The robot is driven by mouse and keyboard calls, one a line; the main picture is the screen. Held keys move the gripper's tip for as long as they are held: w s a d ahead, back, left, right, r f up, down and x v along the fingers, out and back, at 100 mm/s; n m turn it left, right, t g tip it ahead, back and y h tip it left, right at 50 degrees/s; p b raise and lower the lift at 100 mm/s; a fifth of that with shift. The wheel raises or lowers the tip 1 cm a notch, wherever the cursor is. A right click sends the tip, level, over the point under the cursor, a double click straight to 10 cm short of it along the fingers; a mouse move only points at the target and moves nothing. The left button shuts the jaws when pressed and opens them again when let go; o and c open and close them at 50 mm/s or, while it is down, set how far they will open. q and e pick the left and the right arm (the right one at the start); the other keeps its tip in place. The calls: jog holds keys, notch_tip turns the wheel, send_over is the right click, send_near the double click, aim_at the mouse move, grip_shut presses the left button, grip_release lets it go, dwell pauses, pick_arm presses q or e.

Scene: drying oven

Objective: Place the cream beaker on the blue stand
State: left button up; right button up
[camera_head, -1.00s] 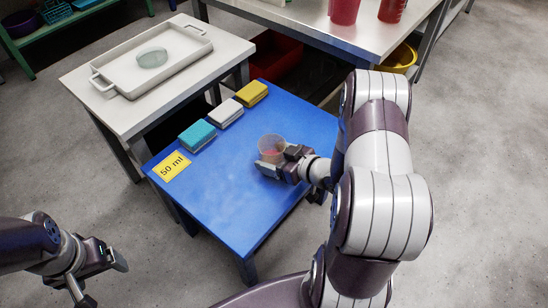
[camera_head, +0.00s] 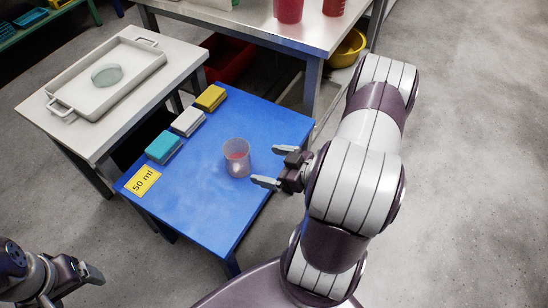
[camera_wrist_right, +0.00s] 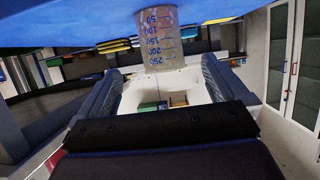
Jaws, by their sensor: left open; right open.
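A see-through, greyish-cream beaker (camera_head: 237,158) with a pinkish tint inside stands upright on the blue stand (camera_head: 215,212), near its right side. In the right wrist view the beaker (camera_wrist_right: 158,38) shows blue volume marks and lies beyond the fingertips. My right gripper (camera_head: 277,166) is open and empty, just to the right of the beaker and apart from it. Its two fingers (camera_wrist_right: 157,82) are spread in the wrist view with nothing between them. My left gripper (camera_head: 72,287) is open and empty at the lower left, away from the stand.
A yellow "50 ml" label (camera_head: 143,181) and teal (camera_head: 163,147), white (camera_head: 187,121) and yellow (camera_head: 210,98) blocks line the stand's left side. A white table (camera_head: 40,120) bears a tray (camera_head: 60,92) with a glass dish (camera_head: 107,75). The stand's front is clear.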

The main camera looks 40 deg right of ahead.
jog(key=w+g+h, duration=0.1)
jog(key=w+d+g+h, duration=0.1)
jog(key=w+d+g, duration=0.1)
jog(key=shift+d+r+h, duration=0.2)
jog(key=shift+r+h, duration=0.05)
jog(key=shift+h, duration=0.15)
jog(key=s+a+r+m+g+h, duration=0.1)
jog(key=s+a+r+m+g, duration=0.1)
jog(key=s+a+r+g, duration=0.35)
jog(key=s+a+r+m+g+h, duration=0.1)
jog(key=s+a+r+m+g, duration=0.15)
jog(key=a, duration=0.65)
notch_tip(320, 180, up, 36)
jog(key=p, duration=3.5)
jog(key=shift+w+p, duration=0.25)
jog(key=shift+p, duration=0.05)
